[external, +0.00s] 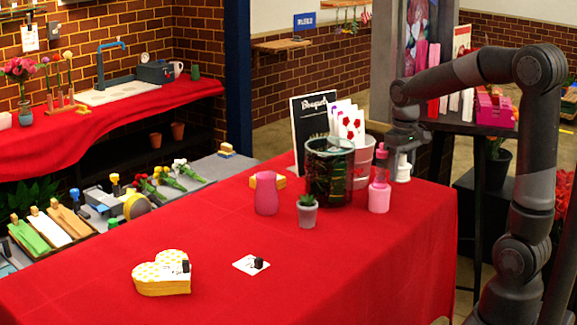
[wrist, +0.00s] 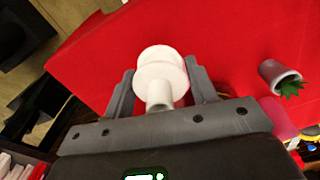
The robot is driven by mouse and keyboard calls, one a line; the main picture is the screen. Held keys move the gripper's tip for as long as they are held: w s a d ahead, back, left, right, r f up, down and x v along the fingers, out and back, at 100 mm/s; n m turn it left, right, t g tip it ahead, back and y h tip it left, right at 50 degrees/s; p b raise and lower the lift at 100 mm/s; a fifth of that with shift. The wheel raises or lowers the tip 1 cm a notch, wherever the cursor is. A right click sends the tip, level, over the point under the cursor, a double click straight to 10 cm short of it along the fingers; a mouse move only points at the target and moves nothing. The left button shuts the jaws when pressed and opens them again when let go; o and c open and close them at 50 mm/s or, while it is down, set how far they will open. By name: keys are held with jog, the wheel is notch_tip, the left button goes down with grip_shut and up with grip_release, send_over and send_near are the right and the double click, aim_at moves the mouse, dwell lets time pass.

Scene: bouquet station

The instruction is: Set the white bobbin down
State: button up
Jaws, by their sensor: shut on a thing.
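The white bobbin (wrist: 160,72) is between the two fingers of my gripper (wrist: 160,85) in the wrist view, with its round flanged end facing outward. My gripper is shut on it. In the external view the bobbin (external: 403,168) hangs below my gripper (external: 403,150), close to the right edge of the red-covered table (external: 330,265). I cannot tell exactly how high it is above the cloth.
A pink bottle (external: 379,192), a white bucket (external: 363,160) and a dark green glass container (external: 328,170) stand just left of my gripper. A small potted plant (external: 307,211), pink vase (external: 266,193) and heart-shaped box (external: 162,273) stand farther left. The table's right front is clear.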

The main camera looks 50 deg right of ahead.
jog(key=d+m, duration=0.2)
jog(key=d, duration=2.1)
send_over(399, 188)
notch_tip(399, 188, down, 7)
jog(key=shift+a+f, duration=0.1)
jog(key=shift+f, duration=1.9)
jog(key=shift+f, duration=0.15)
jog(key=o, duration=1)
jog(key=shift+c, duration=0.2)
notch_tip(399, 188, up, 12)
jog(key=shift+r, duration=0.2)
